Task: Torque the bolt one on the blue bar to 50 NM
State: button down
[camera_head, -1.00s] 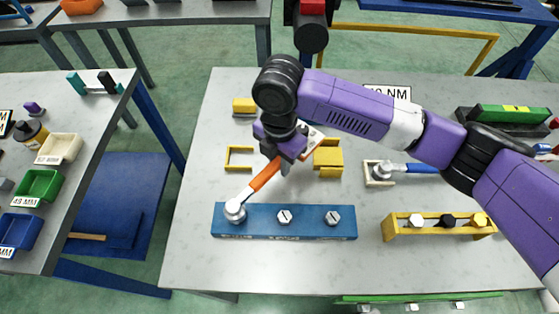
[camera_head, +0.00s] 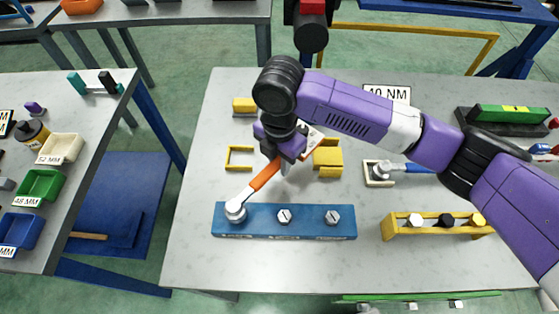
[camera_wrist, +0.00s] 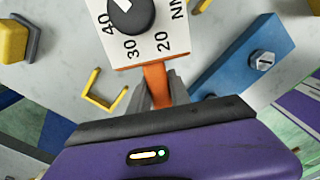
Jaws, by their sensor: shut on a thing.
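The blue bar (camera_head: 258,228) lies near the front of the grey table, with three bolts along its top. An orange-handled torque wrench (camera_head: 265,176) slants down to the left, its round head (camera_head: 235,211) over the leftmost bolt, which it hides. My gripper (camera_head: 283,152) is shut on the orange handle, up and right of the bar. The wrist view shows the handle (camera_wrist: 157,80) between my fingers (camera_wrist: 163,95). Beyond the fingers is a white dial plate (camera_wrist: 145,42) with a dark knob, reading 20, 30 and 40 NM; the pointed-to value is unclear. One bar bolt (camera_wrist: 262,60) shows there.
A blue-handled wrench (camera_head: 405,168) rests in a holder at right, by a "40 NM" sign (camera_head: 387,93). A yellow rack (camera_head: 440,226) with bolts stands right of the bar. Yellow holders (camera_head: 327,158) sit near my gripper. The table's front left is clear.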

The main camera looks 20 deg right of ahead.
jog(key=shift+f+b, duration=0.45)
jog(key=shift+f, duration=0.25)
dwell(1.0)
dwell(0.3)
jog(key=c, duration=1.9)
grip_release()
grip_shut()
jog(key=shift+s+d, duration=0.1)
jog(key=shift+s, duration=0.05)
jog(key=shift+s+d+m+p, duration=0.25)
jog(key=shift+s+m+p, duration=0.2)
jog(key=shift+s+p, duration=0.05)
jog(key=shift+s+d+m+p, duration=0.2)
jog(key=shift+s+m+p, duration=0.25)
jog(key=shift+s, duration=0.1)
